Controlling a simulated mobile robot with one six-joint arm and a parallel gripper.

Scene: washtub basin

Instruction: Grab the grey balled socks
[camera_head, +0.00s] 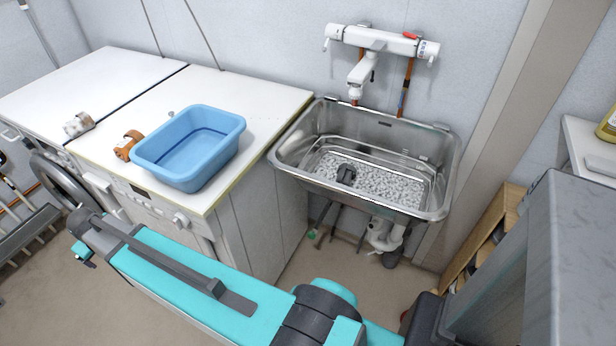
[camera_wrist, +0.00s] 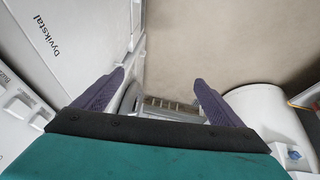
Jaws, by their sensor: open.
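A light grey rolled bundle (camera_head: 78,124), which looks like the balled socks, lies on the white machine top at the left. An orange-brown rolled bundle (camera_head: 126,146) lies to its right, beside the blue basin (camera_head: 190,147). A small dark lump (camera_head: 346,174) sits in the metal sink; I cannot tell what it is. My gripper (camera_wrist: 157,100) is open and empty in the wrist view, its two purple fingers spread apart over the floor beside a white appliance front. The socks do not show in the wrist view.
The steel sink (camera_head: 448,190) stands right of the machines, under a white wall tap (camera_head: 380,42). A grey cabinet (camera_head: 570,250) is at the right. A rack (camera_head: 35,238) stands on the floor at the left. The machine top behind the bundles is clear.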

